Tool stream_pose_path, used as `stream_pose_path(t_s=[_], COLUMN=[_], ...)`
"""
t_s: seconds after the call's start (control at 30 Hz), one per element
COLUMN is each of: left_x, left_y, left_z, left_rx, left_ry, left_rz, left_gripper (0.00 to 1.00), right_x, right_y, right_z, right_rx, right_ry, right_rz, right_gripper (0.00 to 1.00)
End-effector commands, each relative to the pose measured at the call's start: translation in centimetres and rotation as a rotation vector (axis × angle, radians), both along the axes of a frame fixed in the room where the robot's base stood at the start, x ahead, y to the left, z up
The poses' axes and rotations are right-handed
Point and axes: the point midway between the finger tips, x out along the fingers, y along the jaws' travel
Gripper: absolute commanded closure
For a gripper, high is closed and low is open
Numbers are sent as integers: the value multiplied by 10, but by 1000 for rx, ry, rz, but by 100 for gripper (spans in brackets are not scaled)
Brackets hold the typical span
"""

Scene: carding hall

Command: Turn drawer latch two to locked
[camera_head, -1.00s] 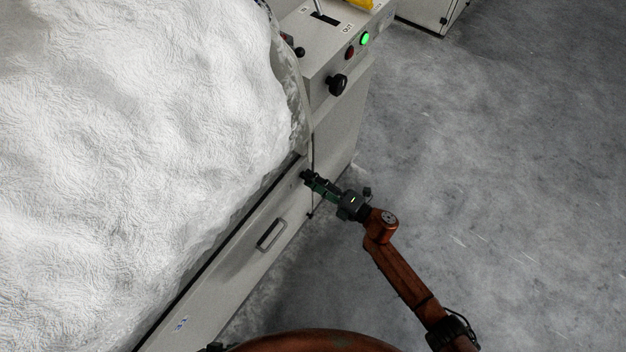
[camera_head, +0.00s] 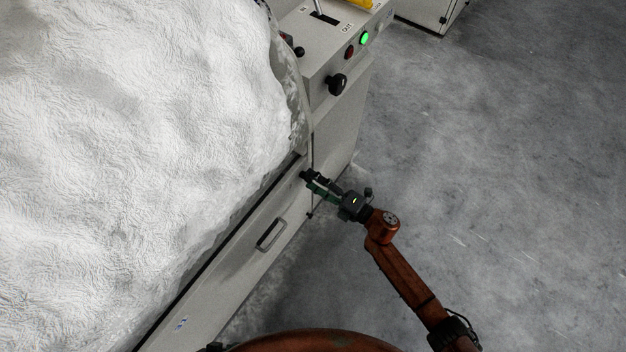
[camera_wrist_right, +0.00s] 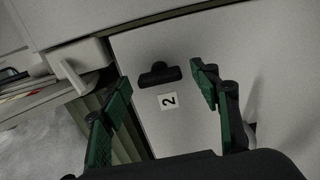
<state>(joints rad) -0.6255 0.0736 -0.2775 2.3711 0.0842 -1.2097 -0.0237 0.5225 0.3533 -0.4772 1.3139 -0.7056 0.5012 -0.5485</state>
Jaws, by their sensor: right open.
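Drawer latch two (camera_wrist_right: 158,74) is a small black turn-knob on the pale grey drawer front, above a white label with the number 2 (camera_wrist_right: 168,101) in the right wrist view. Its wide bar lies nearly level across that picture, with a short stub on its upper side. My right gripper (camera_wrist_right: 160,77) has green fingers spread apart, one on each side of the latch, with a gap to it on both sides. In the head view my right gripper (camera_head: 306,178) is at the upper end of the drawer front (camera_head: 235,275) and hides the latch. My left gripper does not show.
The drawer has a metal handle (camera_head: 270,235) below the gripper. A large white fibre mass (camera_head: 140,130) fills the left. A control box with a black knob (camera_head: 337,84) and a lit green button (camera_head: 364,38) stands above. The floor (camera_head: 500,180) at right is clear.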

Motion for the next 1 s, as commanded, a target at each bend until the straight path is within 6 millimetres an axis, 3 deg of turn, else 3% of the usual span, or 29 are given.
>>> stream_pose_path(t_s=[0.5,0.7,1.0], left_x=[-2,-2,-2], left_y=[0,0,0], left_z=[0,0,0], left_rx=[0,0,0], left_ry=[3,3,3], left_rz=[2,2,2], left_gripper=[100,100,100], right_x=[-56,-66,-67], right_y=[-79,-92,-93], right_z=[-1,0,-1], right_rx=[-2,-2,-2], right_ry=[2,1,1], right_rz=[-2,-1,-1], right_gripper=[44,44,44])
